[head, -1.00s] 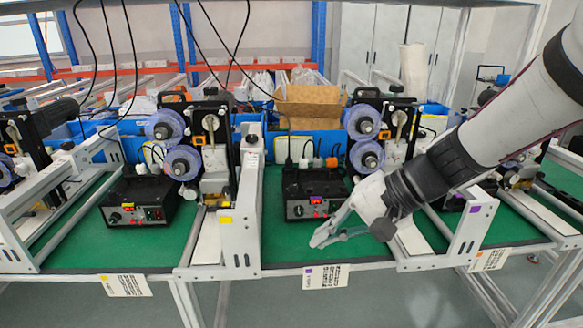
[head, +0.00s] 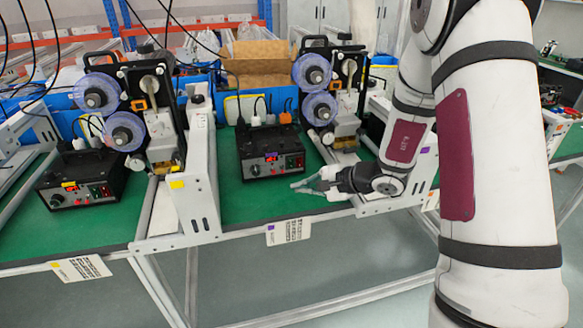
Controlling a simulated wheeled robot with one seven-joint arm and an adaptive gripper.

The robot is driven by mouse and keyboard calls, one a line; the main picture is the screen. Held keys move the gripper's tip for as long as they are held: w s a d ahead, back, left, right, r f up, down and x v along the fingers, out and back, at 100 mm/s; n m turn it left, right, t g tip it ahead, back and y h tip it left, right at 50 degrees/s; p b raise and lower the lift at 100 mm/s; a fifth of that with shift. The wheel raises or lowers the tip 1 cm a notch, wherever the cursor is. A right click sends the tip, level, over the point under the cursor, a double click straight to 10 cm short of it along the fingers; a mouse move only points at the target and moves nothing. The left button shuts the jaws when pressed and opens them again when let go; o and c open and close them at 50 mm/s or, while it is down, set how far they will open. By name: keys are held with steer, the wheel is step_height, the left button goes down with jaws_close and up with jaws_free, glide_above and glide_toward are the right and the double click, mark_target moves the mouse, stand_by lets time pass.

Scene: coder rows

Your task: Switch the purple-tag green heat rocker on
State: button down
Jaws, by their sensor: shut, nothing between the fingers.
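The black heat control box (head: 271,152) of the middle station sits on the green table mat, with a lit red display and a knob on its front. The table-edge label (head: 288,231) below it carries a purple mark. The green rocker is too small to make out clearly, and so is its position. My gripper (head: 294,185) is shut and empty, just in front of the box's lower right, low over the mat and apart from the box. It points left. The fingers cover none of the box front.
Another control box (head: 82,182) with a yellow tag stands at the left station. A white frame (head: 199,165) with a yellow tag separates the stations. Spool machines (head: 325,90) stand behind. Bare green mat lies left of my gripper.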

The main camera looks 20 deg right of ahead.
steer(key=b, duration=0.2)
glide_toward(283, 171)
steer(key=a+f, duration=0.1)
steer(key=w+a+f, duration=0.1)
steer(key=a+f, duration=0.1)
steer(key=shift+w+a+f, duration=0.1)
steer(key=shift+w+f, duration=0.1)
steer(key=shift+w, duration=0.7)
steer(key=shift+w+b, duration=0.1)
steer(key=shift+b, duration=0.3)
stand_by(0.4)
steer(key=shift+w+b, duration=0.3)
steer(key=shift+w+f, duration=0.1)
steer(key=shift+w, duration=0.25)
stand_by(0.6)
steer(key=shift+s+b, duration=0.1)
steer(key=shift+b, duration=0.2)
steer(key=shift+s, duration=0.7)
